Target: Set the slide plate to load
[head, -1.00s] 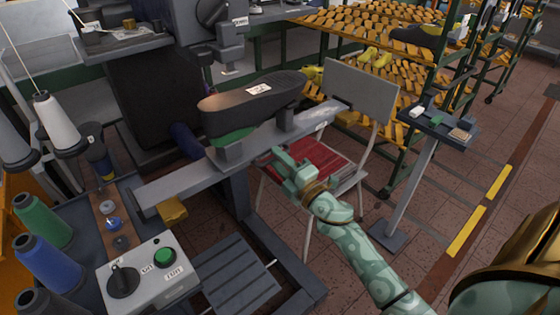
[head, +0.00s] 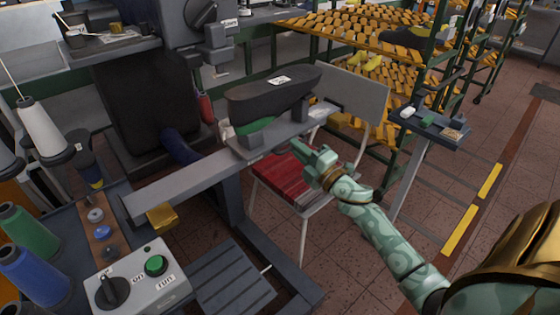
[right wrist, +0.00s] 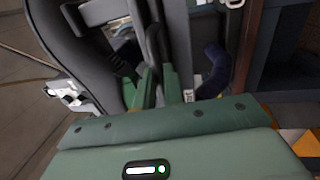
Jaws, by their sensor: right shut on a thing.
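The slide plate (head: 272,137) is a grey plate on the long grey rail (head: 180,183) in the head view. It carries a dark shoe last (head: 262,101) with a green underside, sole upward, on short grey posts. My right gripper (head: 308,157) is at the plate's front side, shut on it; the exact point of grip is partly hidden. In the right wrist view, the green fingers (right wrist: 157,88) are close together, with dark grey parts just beyond them and a small white label beside them. My left gripper is not in view.
A control box (head: 140,280) with a black knob and green button stands at lower left, near thread spools (head: 30,235). A chair with a red seat (head: 285,180) is behind my right gripper. A small stand (head: 432,125) and shoe racks are to the right. Floor at right is open.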

